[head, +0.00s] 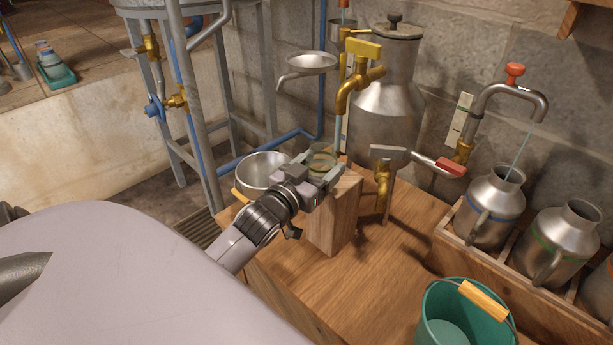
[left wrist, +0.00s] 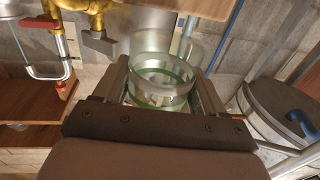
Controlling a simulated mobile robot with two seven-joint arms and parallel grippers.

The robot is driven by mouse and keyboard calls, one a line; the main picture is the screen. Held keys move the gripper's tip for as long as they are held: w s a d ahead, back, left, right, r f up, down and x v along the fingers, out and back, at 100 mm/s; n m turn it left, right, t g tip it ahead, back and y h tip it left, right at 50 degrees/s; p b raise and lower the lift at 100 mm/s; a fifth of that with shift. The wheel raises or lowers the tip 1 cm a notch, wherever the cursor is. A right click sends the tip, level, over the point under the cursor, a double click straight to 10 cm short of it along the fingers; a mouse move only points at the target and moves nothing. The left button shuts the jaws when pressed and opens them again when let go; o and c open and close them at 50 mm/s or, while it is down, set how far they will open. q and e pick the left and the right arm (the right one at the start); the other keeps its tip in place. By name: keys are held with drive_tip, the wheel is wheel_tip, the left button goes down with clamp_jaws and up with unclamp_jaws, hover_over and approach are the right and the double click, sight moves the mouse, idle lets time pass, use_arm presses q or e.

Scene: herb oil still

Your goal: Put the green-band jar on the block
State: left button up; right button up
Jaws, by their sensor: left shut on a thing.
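The green-band jar (head: 322,155) is clear glass and stands upright between the fingers of my left gripper (head: 318,172). The left wrist view shows the jar (left wrist: 160,82) with its green band, clasped from both sides by the fingers (left wrist: 162,92). The wooden block (head: 335,218) stands upright on the bench. The jar is at the block's top, towards its far edge; the gripper hides its base, so I cannot tell whether it touches. My right gripper is not in view.
A brass tap (head: 352,88) with a yellow handle hangs just above the jar, with a thin stream below its spout. A metal bowl (head: 264,170) is left of the block. A steel still (head: 385,110) stands behind, and a green bucket (head: 448,325) in front right.

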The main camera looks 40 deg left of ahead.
use_arm(q)
drive_tip(key=w+b, duration=0.2)
drive_tip(key=w, duration=0.3)
drive_tip(key=shift+w+d, duration=0.1)
drive_tip(key=shift+d, duration=0.1)
drive_tip(key=shift+f+b, duration=0.3)
drive_tip(key=shift+f, duration=0.5)
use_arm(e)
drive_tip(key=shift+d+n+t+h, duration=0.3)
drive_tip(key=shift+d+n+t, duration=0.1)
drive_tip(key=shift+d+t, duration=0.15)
use_arm(q)
drive_tip(key=o, duration=1.2)
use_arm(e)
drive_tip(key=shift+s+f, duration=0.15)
use_arm(q)
drive_tip(key=shift+s, duration=0.2)
